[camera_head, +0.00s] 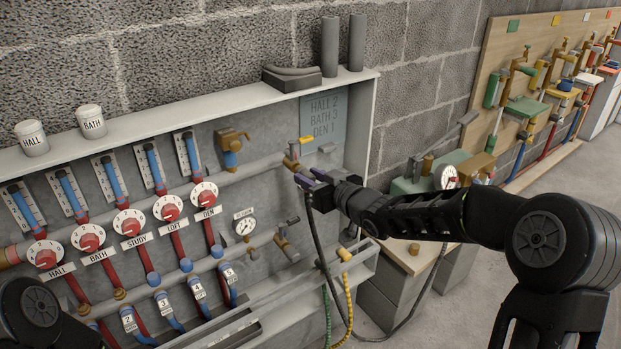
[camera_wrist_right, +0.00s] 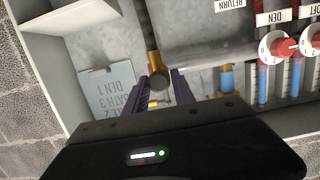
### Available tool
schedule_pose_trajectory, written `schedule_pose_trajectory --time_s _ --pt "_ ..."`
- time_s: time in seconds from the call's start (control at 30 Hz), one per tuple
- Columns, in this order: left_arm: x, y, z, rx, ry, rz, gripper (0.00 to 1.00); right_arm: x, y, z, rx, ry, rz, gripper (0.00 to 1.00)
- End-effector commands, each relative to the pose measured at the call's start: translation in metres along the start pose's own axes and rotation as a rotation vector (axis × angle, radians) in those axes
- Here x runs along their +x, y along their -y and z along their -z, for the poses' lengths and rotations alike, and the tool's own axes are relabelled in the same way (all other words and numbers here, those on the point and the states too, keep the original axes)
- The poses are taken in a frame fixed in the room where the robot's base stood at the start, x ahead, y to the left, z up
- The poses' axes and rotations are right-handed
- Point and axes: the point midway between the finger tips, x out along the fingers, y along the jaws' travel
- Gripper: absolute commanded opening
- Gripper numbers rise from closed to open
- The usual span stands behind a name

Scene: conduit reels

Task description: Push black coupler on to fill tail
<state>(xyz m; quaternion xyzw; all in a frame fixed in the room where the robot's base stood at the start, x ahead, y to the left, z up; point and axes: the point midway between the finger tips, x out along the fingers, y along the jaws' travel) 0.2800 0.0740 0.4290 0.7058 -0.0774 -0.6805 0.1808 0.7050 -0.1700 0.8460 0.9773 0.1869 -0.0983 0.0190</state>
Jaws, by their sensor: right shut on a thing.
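My right gripper (camera_head: 307,181) reaches in from the right at the end of the grey panel. Its purple fingers are shut on the black coupler (camera_wrist_right: 158,81), which shows as a dark round end between the fingertips (camera_wrist_right: 172,88) in the right wrist view. A black hose (camera_head: 317,235) hangs from the gripper. The brass fill tail (camera_head: 291,161), with a yellow lever, is just in front of the fingertips; it also shows in the right wrist view (camera_wrist_right: 153,61). The coupler lies in line with it; whether they touch I cannot tell. My left gripper is out of view.
A grey sign (camera_head: 325,118) is behind the tail. A gauge (camera_head: 244,225) and red dials (camera_head: 169,209) are on the panel to the left. Yellow (camera_head: 347,300) and green hoses hang below.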

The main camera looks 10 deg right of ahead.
Motion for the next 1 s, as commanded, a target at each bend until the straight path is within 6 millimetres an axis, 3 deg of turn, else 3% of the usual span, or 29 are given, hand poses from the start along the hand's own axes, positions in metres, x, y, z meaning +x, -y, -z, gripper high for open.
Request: schedule_pose_trajectory --time_s 0.07,0.1,0.4,0.77,1.0 --pt "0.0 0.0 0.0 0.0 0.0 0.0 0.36 0.0 0.0 0.001 0.0 -0.002 0.0 0.0" --pt "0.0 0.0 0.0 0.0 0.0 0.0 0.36 0.0 0.0 0.001 0.0 -0.002 0.0 0.31" --pt "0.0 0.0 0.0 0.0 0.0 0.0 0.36 0.0 0.0 0.001 0.0 -0.001 0.0 0.56" --pt "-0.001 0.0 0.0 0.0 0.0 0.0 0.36 -0.005 -0.001 0.001 0.0 0.0 -0.001 0.56" --pt "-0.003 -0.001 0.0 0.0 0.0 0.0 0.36 -0.037 -0.001 0.002 -0.001 -0.001 -0.003 0.56"
